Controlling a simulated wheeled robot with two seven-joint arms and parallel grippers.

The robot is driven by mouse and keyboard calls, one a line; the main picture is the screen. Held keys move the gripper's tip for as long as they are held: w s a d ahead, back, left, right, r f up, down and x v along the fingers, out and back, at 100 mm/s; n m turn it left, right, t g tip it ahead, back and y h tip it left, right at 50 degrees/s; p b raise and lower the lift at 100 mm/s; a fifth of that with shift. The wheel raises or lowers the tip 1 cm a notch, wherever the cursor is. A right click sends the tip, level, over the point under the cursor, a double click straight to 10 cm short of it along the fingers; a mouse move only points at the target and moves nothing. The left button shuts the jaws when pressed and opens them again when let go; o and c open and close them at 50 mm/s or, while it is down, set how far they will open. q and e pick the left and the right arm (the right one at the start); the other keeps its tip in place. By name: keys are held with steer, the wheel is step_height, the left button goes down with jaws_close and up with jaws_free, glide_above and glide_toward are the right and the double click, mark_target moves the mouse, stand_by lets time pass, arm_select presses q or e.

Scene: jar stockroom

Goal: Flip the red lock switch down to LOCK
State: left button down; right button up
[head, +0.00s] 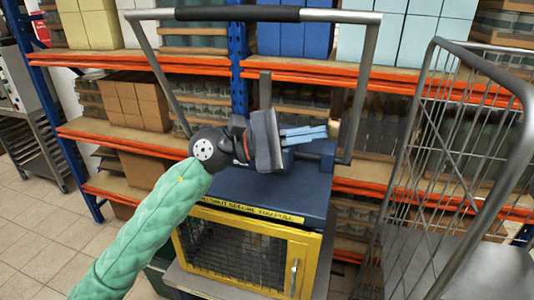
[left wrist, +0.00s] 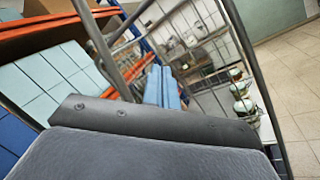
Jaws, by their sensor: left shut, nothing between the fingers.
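My left gripper (head: 322,132) has light blue fingers lying close together and empty, pointing right above the blue top of the cabinet (head: 250,192). The fingers also show in the left wrist view (left wrist: 163,88), beyond the dark gripper body. A small cream and reddish piece (head: 335,127) shows right at the fingertips in the head view. I cannot tell whether it is the red lock switch, or whether the fingers touch it. No switch or LOCK marking is readable. The cabinet has a yellow-framed mesh door (head: 309,262) and a yellow warning label (head: 247,209). My right gripper is out of view.
A grey frame with a black grip bar (head: 237,14) rises around my left gripper. A wire cage trolley (head: 440,170) stands close on the right. Orange-beamed shelves (head: 400,80) with boxes and jars fill the back. Tiled floor (head: 45,235) is open on the left.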

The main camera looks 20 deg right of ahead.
arm_select(q)
step_height(320, 180, down, 6)
steer(key=w+d+m+t+y, duration=0.2)
steer(key=w+m+t+y, duration=0.1)
steer(key=m+y, duration=0.55)
steer(key=shift+w+a+r+m+t+y, duration=1.15)
steer(key=shift+w+a+t+y, duration=2.75)
steer(key=shift+w, duration=1.3)
steer(key=shift+g+y, duration=0.25)
steer(key=shift+g, duration=0.15)
steer(key=p+x, duration=0.5)
steer(key=x, duration=0.5)
steer(key=shift+d+f+p, duration=0.1)
steer(key=shift+d+p, duration=0.15)
steer(key=shift+p, duration=0.1)
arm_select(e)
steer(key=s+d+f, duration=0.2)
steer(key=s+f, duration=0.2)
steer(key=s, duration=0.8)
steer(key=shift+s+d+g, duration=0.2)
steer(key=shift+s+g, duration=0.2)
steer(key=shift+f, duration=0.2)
